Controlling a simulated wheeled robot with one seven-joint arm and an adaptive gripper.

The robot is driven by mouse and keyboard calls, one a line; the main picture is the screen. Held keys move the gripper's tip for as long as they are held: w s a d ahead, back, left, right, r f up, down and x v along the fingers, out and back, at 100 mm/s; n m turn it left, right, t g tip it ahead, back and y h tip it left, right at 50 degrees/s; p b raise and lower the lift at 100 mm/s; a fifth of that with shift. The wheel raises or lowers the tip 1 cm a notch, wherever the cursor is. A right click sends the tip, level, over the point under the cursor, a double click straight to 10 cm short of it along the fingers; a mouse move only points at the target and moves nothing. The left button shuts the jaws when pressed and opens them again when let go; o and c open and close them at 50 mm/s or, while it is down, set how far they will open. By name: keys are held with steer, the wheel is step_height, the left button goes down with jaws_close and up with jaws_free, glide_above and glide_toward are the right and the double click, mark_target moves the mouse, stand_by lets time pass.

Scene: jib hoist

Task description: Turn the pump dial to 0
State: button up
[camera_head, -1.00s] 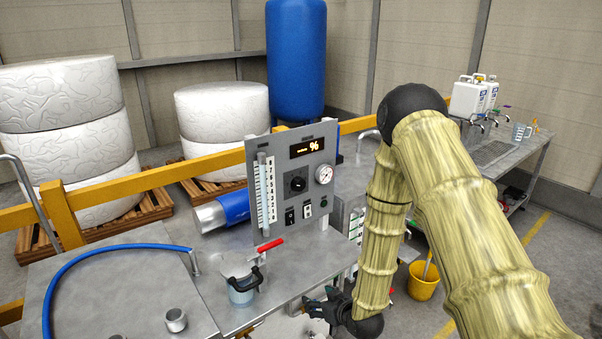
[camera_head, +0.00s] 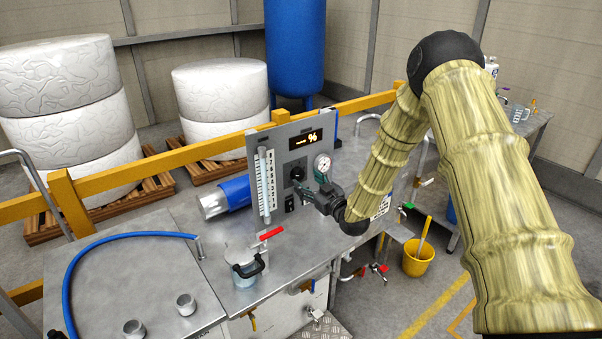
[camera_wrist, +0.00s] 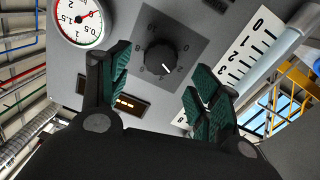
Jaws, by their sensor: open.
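The pump dial is a round black knob (camera_wrist: 161,57) on a dark square plate with numbers around it, on the grey control panel. In the wrist view the knob sits between my open fingers, ahead of their tips, and nothing is gripped. In the head view my gripper (camera_head: 308,187) reaches the panel from the right, close to the dial (camera_head: 294,172), which is partly hidden behind it. The knob's white mark points toward the lower right in the wrist view. The lit display (camera_head: 306,141) shows a % sign; its digits are too small to read.
A round gauge (camera_wrist: 80,22) is beside the dial, and a scale with a clear tube (camera_wrist: 262,45) is on the other side. A black switch (camera_head: 290,203) sits below the dial. A red-handled valve (camera_head: 271,233) and a jug (camera_head: 246,270) stand in front of the panel.

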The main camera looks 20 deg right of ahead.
mark_target(300, 175)
steer(key=shift+p+x, duration=0.75)
steer(key=shift+x, duration=1.6)
steer(key=shift+c, duration=0.3)
steer(key=c, duration=1)
